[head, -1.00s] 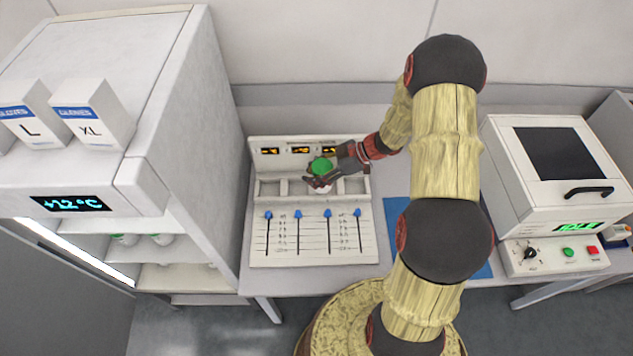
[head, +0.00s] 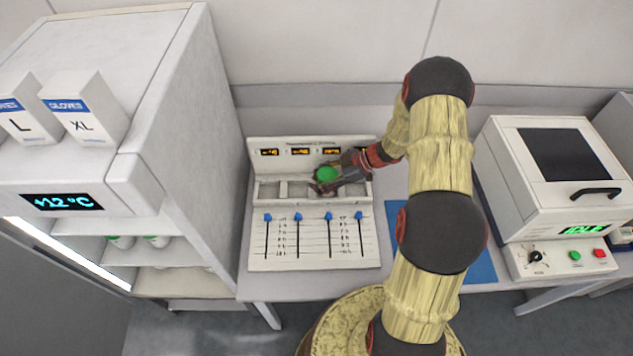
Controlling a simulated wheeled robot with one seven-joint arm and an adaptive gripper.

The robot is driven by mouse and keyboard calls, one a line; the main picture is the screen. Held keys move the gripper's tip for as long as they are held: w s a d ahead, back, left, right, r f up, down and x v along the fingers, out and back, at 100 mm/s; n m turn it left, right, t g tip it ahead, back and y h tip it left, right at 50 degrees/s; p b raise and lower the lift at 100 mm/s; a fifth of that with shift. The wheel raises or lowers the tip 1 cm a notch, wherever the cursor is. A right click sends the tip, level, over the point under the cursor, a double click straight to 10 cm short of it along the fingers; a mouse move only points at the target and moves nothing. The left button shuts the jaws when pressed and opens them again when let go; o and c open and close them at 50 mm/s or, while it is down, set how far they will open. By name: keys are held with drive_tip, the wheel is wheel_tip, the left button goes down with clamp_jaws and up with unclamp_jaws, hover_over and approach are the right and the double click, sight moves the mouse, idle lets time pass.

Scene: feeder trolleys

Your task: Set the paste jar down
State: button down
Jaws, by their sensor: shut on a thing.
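The paste jar (head: 326,174) shows its green lid from above; most of its body is hidden by the lid and my fingers. My gripper (head: 325,180) is shut on the jar, reaching in from the right. The jar is at the third bay from the left of the white station (head: 263,222), below its orange displays. I cannot tell whether its base touches the bay floor. The two bays to its left (head: 270,190) look empty.
Blue-knobbed sliders (head: 298,217) line the station's front. A white cooler (head: 190,140) reading 12 °C stands left, with green-lidded jars (head: 155,240) inside. Glove boxes (head: 85,110) sit on it. A blue mat (head: 482,265) and a white machine (head: 550,195) lie to the right.

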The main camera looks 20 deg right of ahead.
drive_tip(key=c, duration=1.1)
unclamp_jaws()
drive_tip(key=shift+f, duration=0.1)
drive_tip(key=shift+c, duration=0.2)
drive_tip(key=shift+d+r, duration=0.15)
drive_tip(key=shift+r, duration=0.1)
drive_tip(key=p+v, duration=0.2)
drive_tip(key=v, duration=0.9)
drive_tip(key=shift+s+d+r+p, duration=0.2)
drive_tip(key=shift+p, duration=0.2)
